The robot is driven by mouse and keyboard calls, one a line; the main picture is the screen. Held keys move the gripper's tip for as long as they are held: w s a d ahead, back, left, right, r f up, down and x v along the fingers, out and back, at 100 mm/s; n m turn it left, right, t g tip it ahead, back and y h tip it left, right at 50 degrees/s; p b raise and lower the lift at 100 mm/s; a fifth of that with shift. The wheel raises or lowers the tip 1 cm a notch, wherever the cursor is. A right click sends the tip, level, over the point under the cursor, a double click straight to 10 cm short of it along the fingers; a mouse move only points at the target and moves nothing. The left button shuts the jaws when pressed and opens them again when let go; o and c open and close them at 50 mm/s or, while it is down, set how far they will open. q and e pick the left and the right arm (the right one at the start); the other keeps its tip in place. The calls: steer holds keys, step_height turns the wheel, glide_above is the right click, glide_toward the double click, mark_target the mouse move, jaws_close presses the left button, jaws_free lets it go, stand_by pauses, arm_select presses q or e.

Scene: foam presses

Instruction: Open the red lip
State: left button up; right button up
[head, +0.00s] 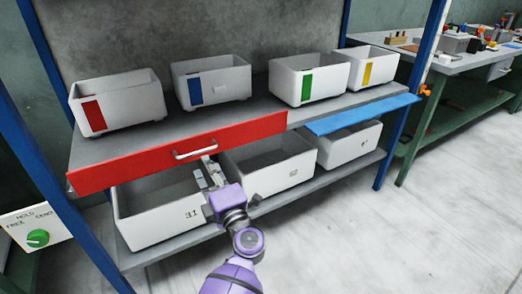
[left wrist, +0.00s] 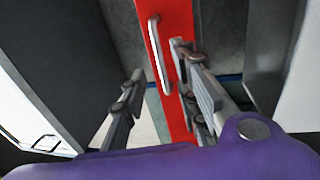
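The red lip (head: 130,170) is a long red panel along the front edge of the upper shelf, with its face toward me. A metal bar handle (head: 195,150) sits near its middle. My left gripper (head: 207,166) is just below the handle, in front of the lower bins. In the left wrist view, the fingers (left wrist: 158,62) are spread apart and empty. The handle (left wrist: 160,55) shows beyond and between them on the red lip (left wrist: 178,125). I cannot tell whether a finger touches the lip. My right gripper is not in view.
Bins with red (head: 92,115), blue (head: 195,92), green (head: 305,86) and yellow (head: 368,72) labels stand on the upper shelf. White bins (head: 155,228) fill the lower shelf. A blue panel (head: 362,114) juts out at right. The right floor is clear.

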mark_target(199, 152)
arm_select(q)
steer(key=x, duration=0.7)
steer(key=shift+w+a+b, duration=0.1)
steer(key=shift+a+b, duration=0.05)
steer(key=shift+b, duration=0.25)
jaws_close()
